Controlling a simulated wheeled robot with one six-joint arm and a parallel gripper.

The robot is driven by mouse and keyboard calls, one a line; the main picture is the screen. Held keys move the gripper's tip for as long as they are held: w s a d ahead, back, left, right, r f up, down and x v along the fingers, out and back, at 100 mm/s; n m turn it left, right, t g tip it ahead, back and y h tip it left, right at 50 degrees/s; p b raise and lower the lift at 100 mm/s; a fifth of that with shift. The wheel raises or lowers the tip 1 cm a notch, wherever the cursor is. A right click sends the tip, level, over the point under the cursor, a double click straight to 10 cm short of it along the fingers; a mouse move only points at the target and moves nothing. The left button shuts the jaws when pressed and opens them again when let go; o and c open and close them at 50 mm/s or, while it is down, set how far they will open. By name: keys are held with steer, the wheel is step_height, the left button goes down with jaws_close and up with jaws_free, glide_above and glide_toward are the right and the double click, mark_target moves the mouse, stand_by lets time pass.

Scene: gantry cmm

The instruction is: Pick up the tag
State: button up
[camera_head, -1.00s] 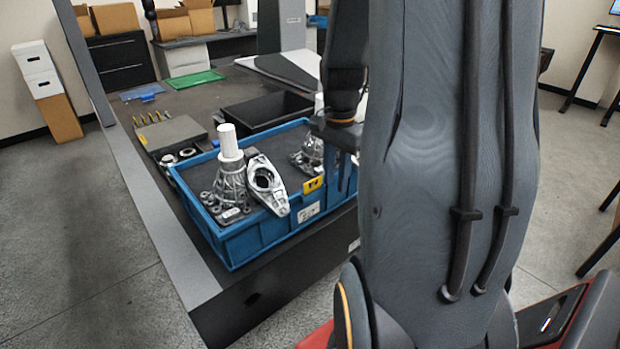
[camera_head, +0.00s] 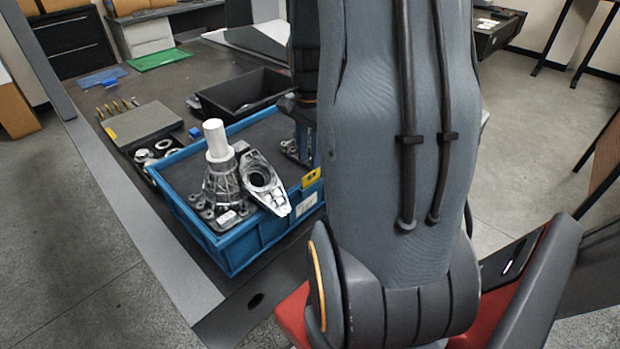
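A small yellow tag with dark markings (camera_head: 311,178) is at the right part of the front rim of the blue crate (camera_head: 243,246). A white label (camera_head: 306,204) is on the crate wall just below it. My gripper (camera_head: 302,140) is over the right part of the crate, above and behind the yellow tag, and appears apart from it. My arm hides much of the gripper and the crate's right end. The fingertips are too dark and covered to show whether they are open or shut.
In the crate stand a metal casting (camera_head: 222,188) with a white cylinder (camera_head: 216,140) on top and a leaning metal plate (camera_head: 264,184). A black tray (camera_head: 246,95) is behind. A grey block (camera_head: 145,124) and small parts are at left. Bare floor lies left of the table.

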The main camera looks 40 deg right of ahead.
mark_target(314, 175)
steer(key=shift+s+d+f+p, duration=0.1)
steer(key=shift+f+p, duration=0.35)
steer(key=shift+f, duration=0.8)
steer(key=shift+s+d+f+p, duration=0.1)
steer(key=shift+f+p, duration=0.3)
steer(key=shift+f, duration=0.8)
jaws_close()
